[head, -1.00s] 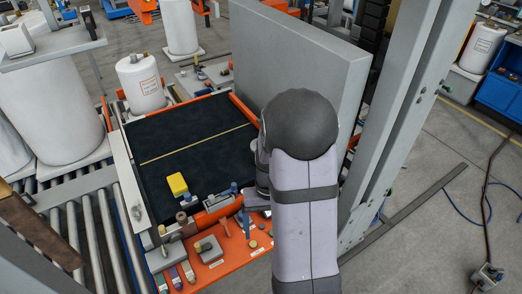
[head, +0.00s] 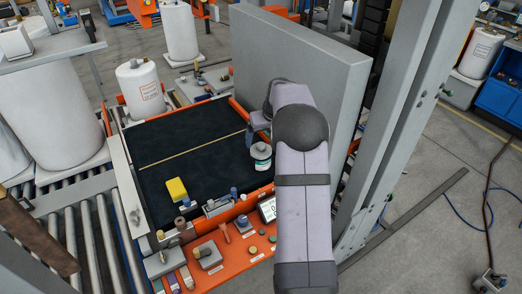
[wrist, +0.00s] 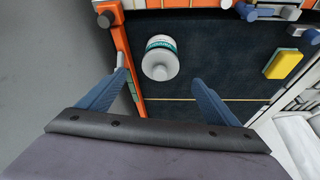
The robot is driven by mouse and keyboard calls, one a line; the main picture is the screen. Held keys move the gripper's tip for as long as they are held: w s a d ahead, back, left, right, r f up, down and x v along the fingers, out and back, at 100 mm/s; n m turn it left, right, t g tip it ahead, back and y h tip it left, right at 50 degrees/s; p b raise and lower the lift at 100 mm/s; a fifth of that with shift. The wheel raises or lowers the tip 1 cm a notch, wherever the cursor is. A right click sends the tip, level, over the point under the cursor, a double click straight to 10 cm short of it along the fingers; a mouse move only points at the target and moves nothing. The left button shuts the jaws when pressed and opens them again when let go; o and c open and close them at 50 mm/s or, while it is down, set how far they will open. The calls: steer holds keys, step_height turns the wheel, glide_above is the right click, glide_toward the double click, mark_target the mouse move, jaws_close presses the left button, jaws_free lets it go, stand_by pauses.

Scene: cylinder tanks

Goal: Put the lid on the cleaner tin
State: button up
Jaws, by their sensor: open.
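The cleaner tin (head: 261,152), white with a teal band, stands on the dark mat near its right side. It also shows in the wrist view (wrist: 160,52), with its pale round top facing the camera. My gripper (wrist: 158,77) is open with nothing between its fingers. In the wrist view the tin appears beyond the fingertips, between them and apart from both. In the head view my gripper (head: 257,122) is above and just behind the tin, partly hidden by my arm. I cannot make out a separate lid in either view.
A yellow sponge (head: 177,189) lies on the mat (head: 195,150) at the front left. A rack with small items (head: 218,206) lines the front edge, beside an orange panel (head: 232,250). A tall grey panel (head: 300,65) stands close behind my arm. The mat's middle is clear.

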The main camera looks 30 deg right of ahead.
mark_target(262, 146)
steer(key=shift+p+x, duration=2.1)
steer(key=shift+x, duration=1.6)
steer(key=c, duration=1.2)
steer(key=shift+c, duration=0.2)
steer(key=shift+r, duration=0.1)
step_height(262, 146, up, 8)
steer(key=b, duration=0.3)
steer(key=shift+r, duration=1)
steer(key=shift+p, duration=0.3)
